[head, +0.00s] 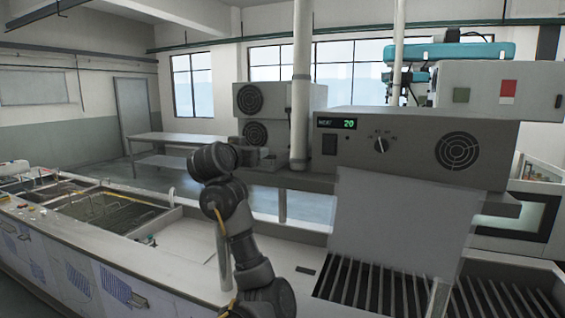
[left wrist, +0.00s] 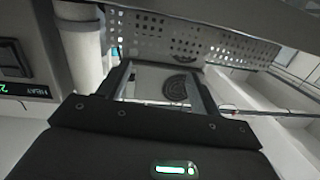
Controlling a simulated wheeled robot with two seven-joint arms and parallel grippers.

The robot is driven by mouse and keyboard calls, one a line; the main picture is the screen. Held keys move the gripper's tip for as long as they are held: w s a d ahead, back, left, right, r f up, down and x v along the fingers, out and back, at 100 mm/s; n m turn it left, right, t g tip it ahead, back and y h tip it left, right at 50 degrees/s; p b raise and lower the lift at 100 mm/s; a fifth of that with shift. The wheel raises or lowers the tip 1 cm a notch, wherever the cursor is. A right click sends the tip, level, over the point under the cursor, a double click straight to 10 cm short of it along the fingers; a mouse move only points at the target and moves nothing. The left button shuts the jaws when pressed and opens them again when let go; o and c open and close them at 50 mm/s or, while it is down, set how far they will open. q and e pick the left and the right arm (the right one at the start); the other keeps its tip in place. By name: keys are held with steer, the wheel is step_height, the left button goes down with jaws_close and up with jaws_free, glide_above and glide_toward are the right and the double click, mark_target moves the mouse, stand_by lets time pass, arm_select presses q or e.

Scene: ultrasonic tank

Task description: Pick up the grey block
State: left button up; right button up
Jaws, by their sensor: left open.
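I cannot make out the grey block in either view. My left arm rises through the middle of the head view, with my left gripper (head: 256,157) at its far end, small and partly hidden by the wrist. In the left wrist view my left gripper (left wrist: 162,70) shows its two fingers spread apart with nothing between them. Behind the gap is a pale surface with a round dark fan grille (left wrist: 175,88). My right gripper is not in view.
A long counter with sunken tanks (head: 100,207) runs along the left. A grey control box (head: 415,148) with a green display stands at right, above dark slats (head: 375,290). A white vertical pipe (head: 301,80) stands close to my left gripper. A perforated panel (left wrist: 180,35) crosses the wrist view.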

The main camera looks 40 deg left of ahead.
mark_target(268, 156)
arm_select(q)
steer(key=shift+g+h, duration=0.4)
steer(key=shift+h, duration=0.5)
steer(key=w, duration=0.1)
steer(key=w+f+p, duration=0.1)
steer(key=w, duration=0.1)
steer(key=w+f+p, duration=0.1)
steer(key=shift+w+d+f, duration=0.15)
steer(key=shift+d+f, duration=0.05)
steer(key=shift+w+f, duration=0.15)
steer(key=shift+w+p, duration=0.15)
steer(key=shift+p, duration=0.2)
steer(key=p+x, duration=0.2)
steer(key=x, duration=0.1)
steer(key=p+x, duration=0.1)
steer(key=shift+w+a, duration=0.15)
steer(key=shift+a, duration=0.2)
steer(key=shift+w+f, duration=0.15)
steer(key=shift+w, duration=0.1)
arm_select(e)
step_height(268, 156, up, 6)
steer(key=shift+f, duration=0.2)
arm_select(q)
steer(key=shift+c, duration=0.4)
